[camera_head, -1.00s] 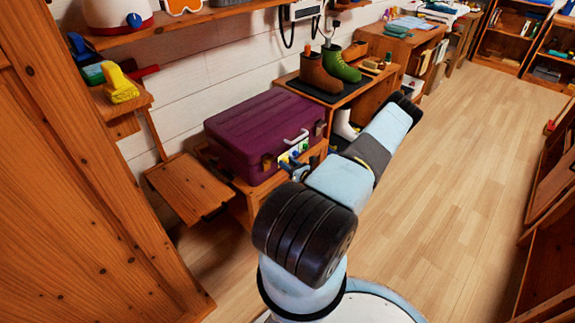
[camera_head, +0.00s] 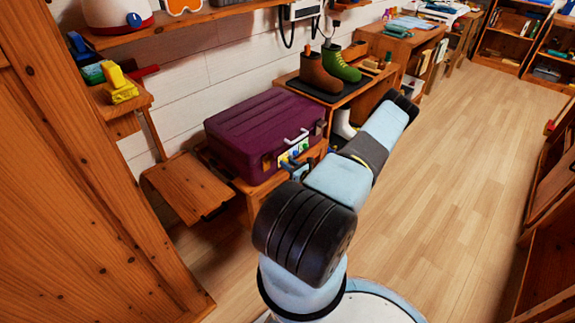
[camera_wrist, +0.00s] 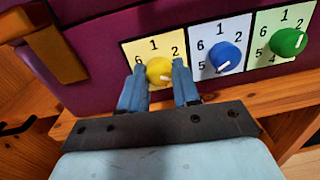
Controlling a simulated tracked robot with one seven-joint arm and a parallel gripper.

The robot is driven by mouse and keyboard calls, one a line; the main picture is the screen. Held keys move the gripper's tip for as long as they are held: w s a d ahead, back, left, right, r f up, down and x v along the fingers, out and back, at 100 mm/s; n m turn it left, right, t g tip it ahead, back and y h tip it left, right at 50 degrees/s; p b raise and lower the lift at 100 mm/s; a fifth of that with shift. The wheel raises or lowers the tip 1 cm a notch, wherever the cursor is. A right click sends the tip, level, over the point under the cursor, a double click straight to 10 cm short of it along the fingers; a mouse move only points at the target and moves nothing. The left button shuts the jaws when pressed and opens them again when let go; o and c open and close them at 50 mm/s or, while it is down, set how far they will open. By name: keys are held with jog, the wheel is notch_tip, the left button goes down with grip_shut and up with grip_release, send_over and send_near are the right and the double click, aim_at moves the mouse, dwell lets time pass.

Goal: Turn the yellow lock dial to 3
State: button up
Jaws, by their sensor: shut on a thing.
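A purple suitcase (camera_head: 255,125) carries three lock dials on its front. The yellow dial (camera_wrist: 159,69) sits on a pale yellow plate (camera_wrist: 140,47), leftmost in the wrist view. Its white mark points down and to the right. The numbers 1, 2 and part of the 6 show; the lower numbers are hidden by my gripper. My gripper (camera_wrist: 159,72) has its blue fingers on either side of the yellow dial, shut on it. The blue dial (camera_wrist: 226,57) and green dial (camera_wrist: 288,42) are to its right, clear of the fingers.
The suitcase stands on a low wooden bench (camera_wrist: 255,112). Brown and green boots (camera_head: 340,66) stand on a stand behind it to the right. A wooden shelf (camera_head: 190,190) juts out at left. The floor (camera_head: 450,180) at right is clear.

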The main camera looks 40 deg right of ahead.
jog(key=o, duration=1.1)
jog(key=shift+c, duration=0.2)
jog(key=shift+s, duration=0.1)
jog(key=s, duration=1.3)
jog(key=shift+s+d, duration=0.2)
jog(key=shift+s, duration=0.1)
jog(key=shift+f, duration=0.1)
